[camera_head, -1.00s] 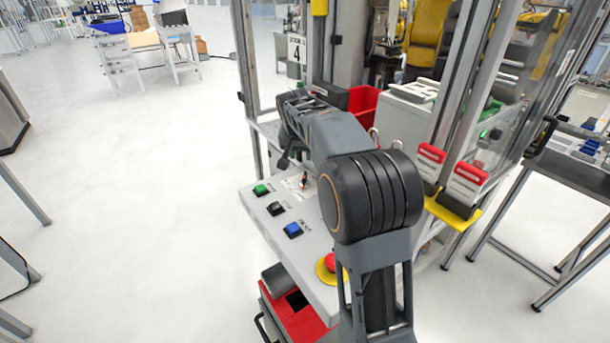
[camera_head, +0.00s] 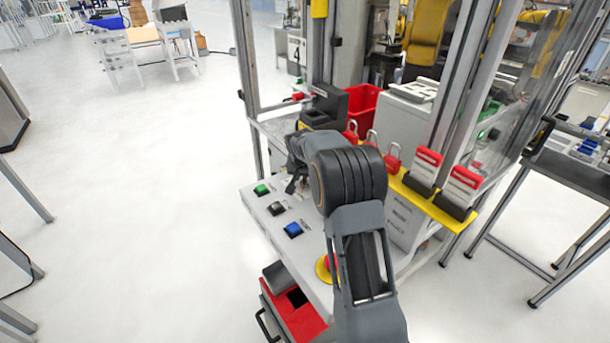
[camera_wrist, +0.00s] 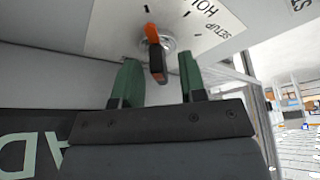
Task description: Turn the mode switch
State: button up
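The mode switch (camera_wrist: 156,58) has an orange and black handle on a round metal base. It sits on a pale label plate (camera_wrist: 108,28) with "SETUP" and other partly cut-off lettering. In the wrist view my gripper (camera_wrist: 158,64) is open, with one green finger on each side of the handle and a visible gap to both. The handle's near end reaches between the fingers. In the head view my gripper (camera_head: 294,184) is low over the far part of the control panel (camera_head: 262,213), mostly behind my arm, which hides the switch.
The panel also carries a green button (camera_head: 262,189), a black button (camera_head: 276,208), a blue button (camera_head: 293,229) and a red emergency stop (camera_head: 327,264), partly behind my arm. Red padlocks (camera_head: 392,158) hang by a yellow bracket (camera_head: 430,207) at right. Open floor lies left.

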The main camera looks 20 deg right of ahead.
grip_shut()
dwell(0.4)
jog(key=shift+f, duration=0.1)
jog(key=m+b, duration=0.2)
jog(key=b, duration=0.1)
jog(key=shift+w+f+m+g+h, duration=0.1)
jog(key=shift+f+m+g+h, duration=0.05)
jog(key=shift+m+g+h, duration=0.25)
jog(key=m+g+b, duration=0.1)
jog(key=m, duration=0.2)
jog(key=shift+h, duration=0.3)
jog(key=shift+r+m+g, duration=0.2)
jog(key=shift+m+g, duration=0.3)
jog(key=shift+m, duration=0.9)
jog(key=shift+h, duration=0.3)
